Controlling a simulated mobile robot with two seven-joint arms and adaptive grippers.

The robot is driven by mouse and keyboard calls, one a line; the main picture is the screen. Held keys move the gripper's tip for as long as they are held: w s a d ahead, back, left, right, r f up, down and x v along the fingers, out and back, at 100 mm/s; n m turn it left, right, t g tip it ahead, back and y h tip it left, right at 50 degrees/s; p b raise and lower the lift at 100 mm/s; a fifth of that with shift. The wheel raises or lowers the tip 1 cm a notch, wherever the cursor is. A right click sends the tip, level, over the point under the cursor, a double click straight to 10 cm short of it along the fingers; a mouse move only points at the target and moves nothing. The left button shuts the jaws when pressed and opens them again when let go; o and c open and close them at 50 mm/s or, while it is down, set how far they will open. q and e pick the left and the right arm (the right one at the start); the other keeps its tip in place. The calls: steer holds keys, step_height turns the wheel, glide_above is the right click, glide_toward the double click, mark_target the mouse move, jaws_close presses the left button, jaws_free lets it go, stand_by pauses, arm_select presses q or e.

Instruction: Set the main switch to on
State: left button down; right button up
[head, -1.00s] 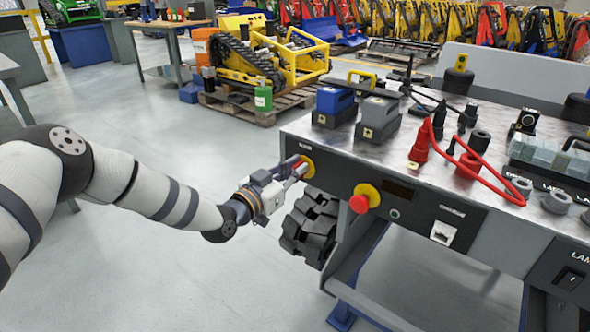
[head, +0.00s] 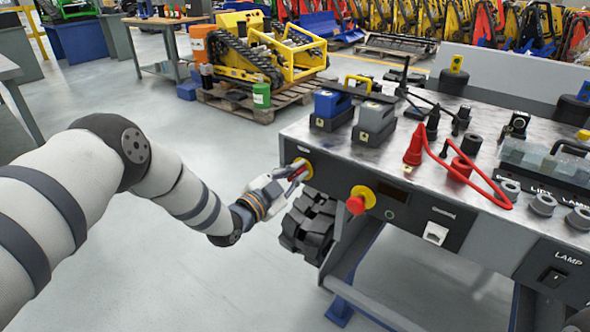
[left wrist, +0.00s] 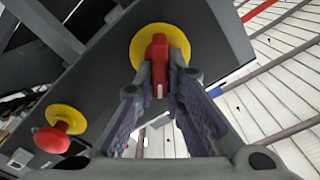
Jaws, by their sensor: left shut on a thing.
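The main switch is a red rotary handle (left wrist: 159,62) on a yellow round plate (left wrist: 143,40), on the dark front panel of the bench. In the head view its yellow plate (head: 303,168) shows at the panel's left end, with the handle partly hidden by my gripper. My left gripper (head: 296,171) reaches it from the left. In the left wrist view its two fingertips (left wrist: 160,72) stand on both sides of the red handle and are shut on it. A pale mark shows on the handle's near end. My right gripper is not in view.
A red emergency stop button (head: 356,205) on a yellow base sits right of the switch. A black rubber track (head: 308,227) hangs below. The bench top (head: 335,149) holds blue and grey battery blocks and red cables. The floor at left is clear.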

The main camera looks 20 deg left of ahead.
arm_select(q)
steer(key=m, duration=0.2)
steer(key=m+p, duration=0.1)
steer(key=m, duration=0.2)
steer(key=shift+d+f+m, duration=0.15)
steer(key=shift+d+m, duration=0.05)
steer(key=shift+m, duration=0.1)
steer(key=shift+f+m, duration=0.15)
steer(key=shift+m, duration=0.95)
steer(key=shift+f+m, duration=0.1)
steer(key=shift+m, duration=1)
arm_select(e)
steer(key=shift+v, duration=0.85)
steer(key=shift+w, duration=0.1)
arm_select(q)
steer(key=c, duration=1.7)
jaws_free()
steer(key=shift+s, duration=0.1)
steer(key=v, duration=1.2)
steer(key=shift+f, duration=0.1)
